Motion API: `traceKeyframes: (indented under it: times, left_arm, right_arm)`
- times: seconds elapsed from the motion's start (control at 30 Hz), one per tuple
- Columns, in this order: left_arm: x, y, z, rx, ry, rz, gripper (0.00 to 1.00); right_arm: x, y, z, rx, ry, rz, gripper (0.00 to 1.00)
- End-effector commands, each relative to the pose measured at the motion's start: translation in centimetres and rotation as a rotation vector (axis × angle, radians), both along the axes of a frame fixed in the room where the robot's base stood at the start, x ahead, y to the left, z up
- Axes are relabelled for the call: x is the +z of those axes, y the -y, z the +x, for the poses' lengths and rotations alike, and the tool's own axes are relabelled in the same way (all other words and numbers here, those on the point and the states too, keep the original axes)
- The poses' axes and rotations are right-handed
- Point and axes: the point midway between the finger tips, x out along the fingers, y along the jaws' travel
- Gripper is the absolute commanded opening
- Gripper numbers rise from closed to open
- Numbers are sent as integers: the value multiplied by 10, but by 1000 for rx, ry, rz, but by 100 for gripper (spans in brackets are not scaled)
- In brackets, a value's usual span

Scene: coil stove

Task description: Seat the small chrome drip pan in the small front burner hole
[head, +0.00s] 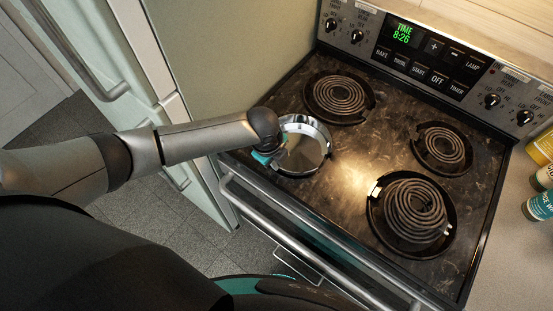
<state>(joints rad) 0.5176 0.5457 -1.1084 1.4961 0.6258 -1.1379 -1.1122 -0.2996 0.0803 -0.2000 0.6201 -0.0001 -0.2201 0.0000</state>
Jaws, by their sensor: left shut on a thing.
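The small chrome drip pan (312,137) is a shiny round dish with a bright rim, over the front left of the dark stovetop (345,190). My left gripper (268,158), with teal fingertips, is shut on the pan's left edge. The front left burner hole is hidden by the pan and gripper. I cannot tell whether the pan rests in the hole or is held just above it. My right gripper is not in view.
Black coil burners sit at the back left (340,96), back right (442,147) and front right (415,210). The control panel (430,50) runs along the back. The oven handle (300,240) runs along the front. Bottles (540,206) stand on the right counter.

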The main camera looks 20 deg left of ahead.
Motion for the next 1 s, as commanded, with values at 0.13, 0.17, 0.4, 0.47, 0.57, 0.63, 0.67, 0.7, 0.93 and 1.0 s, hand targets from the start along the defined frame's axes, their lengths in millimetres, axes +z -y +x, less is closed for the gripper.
traceKeyframes:
  times: [0.13,0.17,0.4,0.47,0.57,0.63,0.67,0.7,0.93,1.0]
  left_arm:
    - [-5,0,0,0,0,0,0]
    - [-5,0,0,0,0,0,0]
    - [-11,0,0,0,1,0,0]
    - [-13,0,0,0,1,0,0]
    - [-15,0,0,0,1,-1,0]
    - [-17,0,0,0,1,-2,0]
    - [-18,0,0,-1,1,-1,0]
    - [-19,0,0,-1,2,-2,0]
    - [-19,0,0,-1,2,-2,0]
    - [-19,0,0,-1,2,-2,0]
  right_arm:
    - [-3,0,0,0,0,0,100]
    - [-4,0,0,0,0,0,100]
    - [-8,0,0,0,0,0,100]
    - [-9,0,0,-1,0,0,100]
    - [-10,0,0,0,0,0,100]
    - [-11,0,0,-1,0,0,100]
    - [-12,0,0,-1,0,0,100]
    - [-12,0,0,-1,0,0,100]
    - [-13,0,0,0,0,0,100]
    - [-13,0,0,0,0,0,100]
